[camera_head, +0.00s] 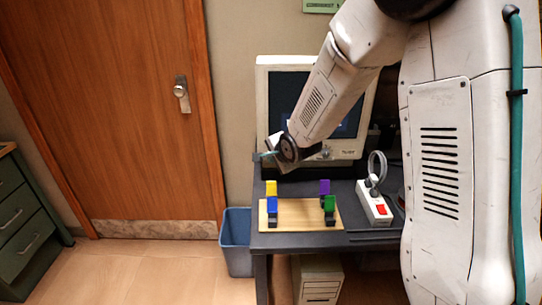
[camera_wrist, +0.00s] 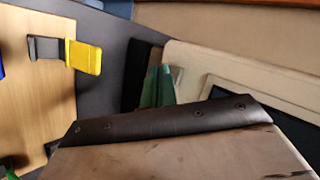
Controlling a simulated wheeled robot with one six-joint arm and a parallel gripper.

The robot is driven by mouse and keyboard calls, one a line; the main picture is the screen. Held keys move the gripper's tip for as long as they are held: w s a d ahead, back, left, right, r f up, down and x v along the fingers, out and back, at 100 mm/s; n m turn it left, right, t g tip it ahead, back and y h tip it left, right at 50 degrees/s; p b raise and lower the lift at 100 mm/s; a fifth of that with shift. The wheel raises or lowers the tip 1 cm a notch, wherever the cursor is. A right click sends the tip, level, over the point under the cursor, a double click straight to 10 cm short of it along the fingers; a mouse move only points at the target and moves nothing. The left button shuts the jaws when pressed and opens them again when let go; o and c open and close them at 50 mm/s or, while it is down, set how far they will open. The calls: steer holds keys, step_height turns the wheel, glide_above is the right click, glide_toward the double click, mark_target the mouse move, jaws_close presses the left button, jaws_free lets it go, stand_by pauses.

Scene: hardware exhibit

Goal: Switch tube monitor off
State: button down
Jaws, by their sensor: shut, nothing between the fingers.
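The tube monitor (camera_head: 262,95) is a beige box with a dark screen, standing at the back of the dark desk. Faint blue shows on its screen beside my arm, which covers much of its front. Its beige frame (camera_wrist: 195,62) and part of its dark screen (camera_wrist: 245,97) also show at the right in the wrist view. My gripper (camera_head: 260,156) is shut and empty, at the monitor's lower left corner. Its fingertips (camera_wrist: 157,84) point towards the monitor's frame in the wrist view. I cannot tell whether they touch it. No power button on the monitor is clearly visible.
A wooden board (camera_head: 290,214) with yellow, blue, purple and green blocks lies in front of the monitor. A white power strip (camera_head: 374,204) with a red switch lies to its right. A blue bin (camera_head: 235,242) stands left of the desk (camera_head: 290,243).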

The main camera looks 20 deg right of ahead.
steer(key=shift+w+d, duration=0.15)
steer(key=shift+w, duration=0.3)
stand_by(0.4)
steer(key=shift+s, duration=0.55)
steer(key=shift+s+a, duration=0.1)
steer(key=shift+a, duration=0.1)
steer(key=shift+s+a, duration=0.3)
steer(key=shift+s, duration=0.65)
steer(key=shift+s+a, duration=0.3)
steer(key=shift+s, duration=0.6)
steer(key=shift+s+a, duration=0.3)
steer(key=shift+s, duration=0.65)
